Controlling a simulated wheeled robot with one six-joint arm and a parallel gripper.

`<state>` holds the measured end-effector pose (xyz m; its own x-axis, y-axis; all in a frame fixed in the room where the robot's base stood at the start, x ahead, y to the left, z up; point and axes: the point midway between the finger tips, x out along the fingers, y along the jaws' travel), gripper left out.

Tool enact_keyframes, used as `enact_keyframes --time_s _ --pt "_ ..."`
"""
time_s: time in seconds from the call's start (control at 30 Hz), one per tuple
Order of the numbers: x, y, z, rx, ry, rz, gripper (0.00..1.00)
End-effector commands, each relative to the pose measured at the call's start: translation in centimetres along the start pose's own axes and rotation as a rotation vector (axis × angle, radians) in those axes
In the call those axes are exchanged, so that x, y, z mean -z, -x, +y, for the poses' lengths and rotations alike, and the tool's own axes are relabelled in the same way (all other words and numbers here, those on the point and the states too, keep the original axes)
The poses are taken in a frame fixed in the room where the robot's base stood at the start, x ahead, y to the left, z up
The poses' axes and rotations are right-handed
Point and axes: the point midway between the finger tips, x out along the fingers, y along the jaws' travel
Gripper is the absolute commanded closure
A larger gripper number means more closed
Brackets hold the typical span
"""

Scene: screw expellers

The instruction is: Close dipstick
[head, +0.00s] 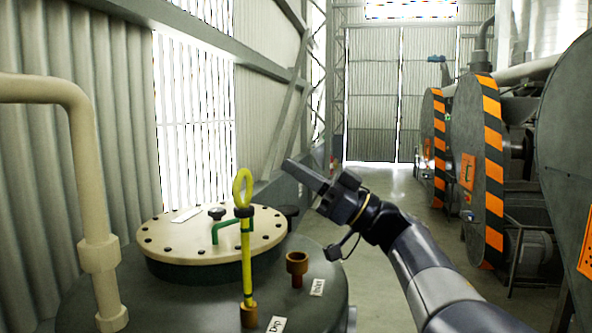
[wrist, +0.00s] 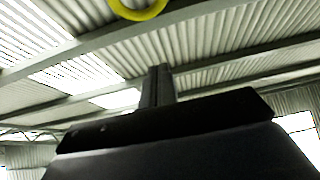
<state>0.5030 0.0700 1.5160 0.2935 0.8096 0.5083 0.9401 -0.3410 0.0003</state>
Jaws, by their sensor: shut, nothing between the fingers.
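The yellow dipstick (head: 246,262) stands upright in a brass fitting (head: 249,314) on top of the dark tank. It has a yellow ring handle (head: 242,187) and a dark collar just below the ring. The label by the fitting appears to read "Dip". My gripper (head: 287,164) is shut and empty, up and to the right of the ring and apart from it in the head view. In the wrist view my gripper (wrist: 159,72) points up toward the roof, and part of the yellow ring (wrist: 138,10) shows at the top edge.
The tank (head: 190,300) carries a bolted cream lid (head: 212,232) with a green handle (head: 228,226). A brass inlet fitting (head: 297,266) stands right of the dipstick. A cream pipe (head: 82,160) rises at the left. Striped machines (head: 490,150) line the right; the floor between is clear.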

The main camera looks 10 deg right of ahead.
Motion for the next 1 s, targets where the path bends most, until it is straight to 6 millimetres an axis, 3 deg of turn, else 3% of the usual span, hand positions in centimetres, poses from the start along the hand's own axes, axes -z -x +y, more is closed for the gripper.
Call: enact_keyframes --time_s 0.1,0.37,0.4,0.6,1.0 --pt "0.4 -2.9 -0.1 0.005 -0.002 0.000 1.00" --pt "0.3 -8.4 -0.1 0.004 -0.003 0.001 1.00" --pt "-0.8 -7.6 0.1 -0.002 -0.006 -0.001 1.00" --pt "-3.1 -6.7 0.1 -0.001 -0.002 -0.001 1.00" --pt "-3.8 -6.4 0.0 0.000 0.000 0.000 1.00"
